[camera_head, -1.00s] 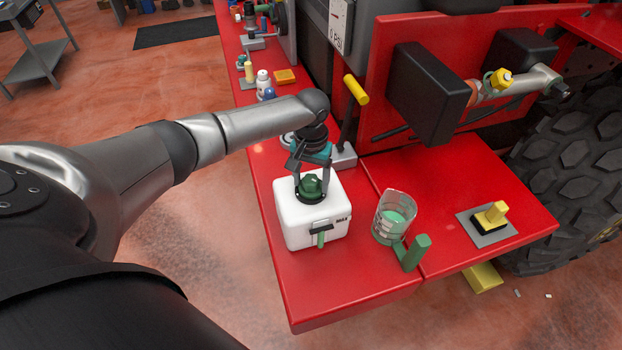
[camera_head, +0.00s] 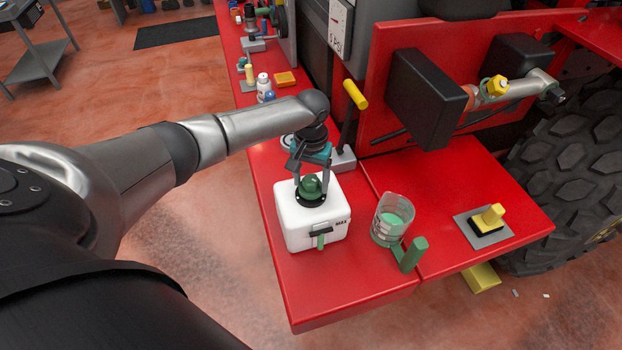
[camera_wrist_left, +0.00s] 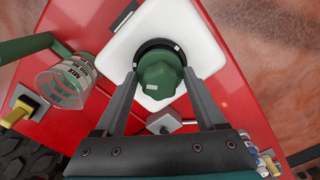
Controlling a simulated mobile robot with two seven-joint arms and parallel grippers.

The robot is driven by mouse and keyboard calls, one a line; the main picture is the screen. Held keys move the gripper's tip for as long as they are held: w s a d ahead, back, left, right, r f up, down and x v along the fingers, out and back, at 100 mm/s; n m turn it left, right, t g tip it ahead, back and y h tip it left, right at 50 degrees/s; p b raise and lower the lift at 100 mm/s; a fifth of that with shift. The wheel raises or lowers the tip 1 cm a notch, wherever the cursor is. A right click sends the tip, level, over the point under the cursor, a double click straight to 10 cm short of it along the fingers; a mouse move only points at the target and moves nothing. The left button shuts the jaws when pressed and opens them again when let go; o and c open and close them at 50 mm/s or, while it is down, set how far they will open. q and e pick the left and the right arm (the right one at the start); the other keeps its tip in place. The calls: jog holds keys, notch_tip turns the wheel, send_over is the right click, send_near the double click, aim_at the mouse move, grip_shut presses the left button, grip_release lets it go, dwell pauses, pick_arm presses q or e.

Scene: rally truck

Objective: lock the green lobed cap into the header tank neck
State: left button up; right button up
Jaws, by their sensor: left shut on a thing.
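The green lobed cap (camera_head: 312,185) sits upright in the dark ring of the neck (camera_head: 310,200) on top of the white header tank (camera_head: 297,231). My left gripper (camera_head: 311,191) comes down from above, shut on the cap with one finger on each side. In the left wrist view the cap (camera_wrist_left: 160,75) shows a small white mark, and the dark neck ring (camera_wrist_left: 150,48) shows partly around it. Whether the cap is locked cannot be told. My right gripper is not in view.
A clear jug (camera_head: 389,219) of green liquid with a green handle stands right of the tank. A yellow block (camera_head: 490,215) sits on a grey plate further right. A yellow-handled lever (camera_head: 355,95) stands behind. The red bench front (camera_head: 340,295) is clear.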

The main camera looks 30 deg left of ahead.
pick_arm(q)
jog(key=shift+f+b, duration=0.45)
jog(key=shift+f, duration=0.4)
jog(key=shift+r, duration=0.15)
jog(key=shift+r+p, duration=0.75)
jog(key=shift+p, duration=0.15)
jog(key=shift+f+b, duration=0.6)
jog(key=shift+f, duration=0.4)
jog(key=shift+s+p, duration=0.1)
jog(key=shift+p, duration=0.2)
jog(key=shift+f, duration=0.1)
dwell(0.5)
